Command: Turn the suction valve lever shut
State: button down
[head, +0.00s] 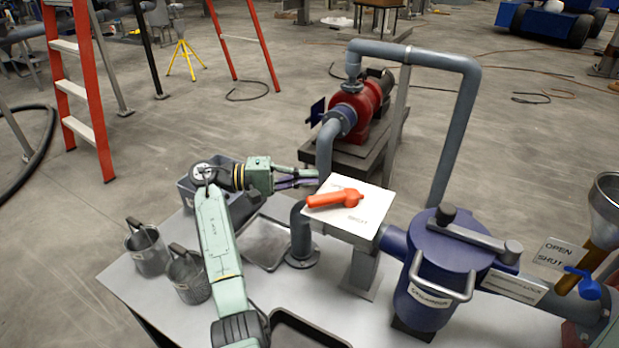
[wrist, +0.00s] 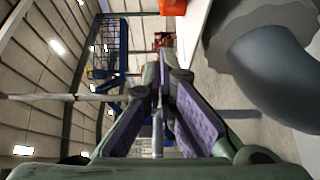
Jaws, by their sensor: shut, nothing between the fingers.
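An orange lever (head: 337,199) lies on a white plate (head: 372,207) above the grey pipework, its handle pointing left in the head view. Lettering reading SHUT is on the plate's near side; other lettering by the lever is partly covered. My gripper (head: 315,178) is at the plate's far left, beside the upright pipe and a little beyond the lever's handle. Its fingers are shut and empty, apart from the lever as far as I can tell. In the wrist view the purple-padded fingers (wrist: 164,80) point ahead, and an orange piece of the lever (wrist: 268,6) shows at the top edge.
The grey pipe (head: 327,150) rises close to my fingertips; it looms large in the wrist view (wrist: 295,75). A blue strainer pot (head: 435,270) stands right of the plate. Farther right is a blue lever (head: 583,283) by an OPEN/SHUT sign. Metal baskets (head: 190,277) stand left of my arm.

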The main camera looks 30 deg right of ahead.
aim_at(336, 199)
jog(key=shift+s+a+p, duration=0.35)
jog(key=shift+s, duration=0.5)
jog(key=shift+s+a+p, duration=0.3)
jog(key=shift+s, duration=0.55)
jog(key=shift+f, duration=0.1)
